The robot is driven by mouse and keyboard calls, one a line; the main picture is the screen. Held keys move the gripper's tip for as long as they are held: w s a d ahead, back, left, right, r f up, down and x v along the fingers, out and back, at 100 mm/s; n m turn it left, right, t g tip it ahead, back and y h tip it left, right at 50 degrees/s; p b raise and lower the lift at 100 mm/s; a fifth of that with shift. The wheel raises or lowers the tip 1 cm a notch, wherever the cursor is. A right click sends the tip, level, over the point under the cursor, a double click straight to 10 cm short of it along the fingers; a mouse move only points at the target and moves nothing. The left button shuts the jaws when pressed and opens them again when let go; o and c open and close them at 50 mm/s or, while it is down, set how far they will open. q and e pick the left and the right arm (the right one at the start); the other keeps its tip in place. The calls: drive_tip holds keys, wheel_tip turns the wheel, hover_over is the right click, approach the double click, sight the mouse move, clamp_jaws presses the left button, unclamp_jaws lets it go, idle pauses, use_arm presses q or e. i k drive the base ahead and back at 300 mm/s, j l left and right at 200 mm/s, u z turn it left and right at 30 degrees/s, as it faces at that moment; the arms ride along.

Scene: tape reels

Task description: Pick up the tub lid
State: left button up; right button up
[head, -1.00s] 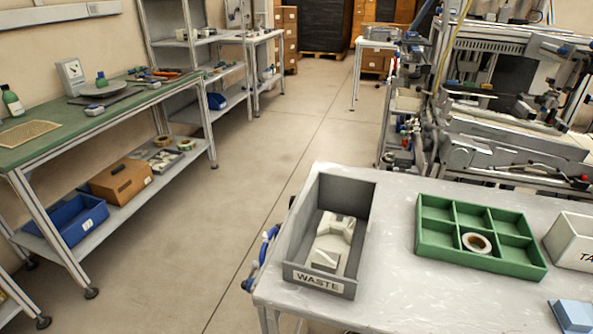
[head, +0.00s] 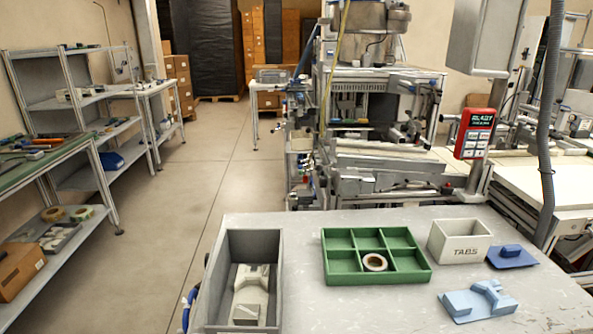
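The tub lid (head: 512,257) is a flat dark blue plate with a raised blue grip on top. It lies on the grey table at the right in the head view. It is just right of the white tub (head: 460,243) marked TABS, which stands upright. Neither of my grippers shows in the head view.
On the table (head: 350,302) stand a green divided tray (head: 340,267) holding a tape reel (head: 375,262), a grey waste bin (head: 277,270) with pale parts inside, and a light blue fixture (head: 478,301) in front of the lid. A machine (head: 385,185) stands behind. Floor is open at left.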

sight(509, 254)
drive_tip(key=z, duration=1.55)
drive_tip(key=i+l, duration=0.15)
drive_tip(key=l, duration=0.15)
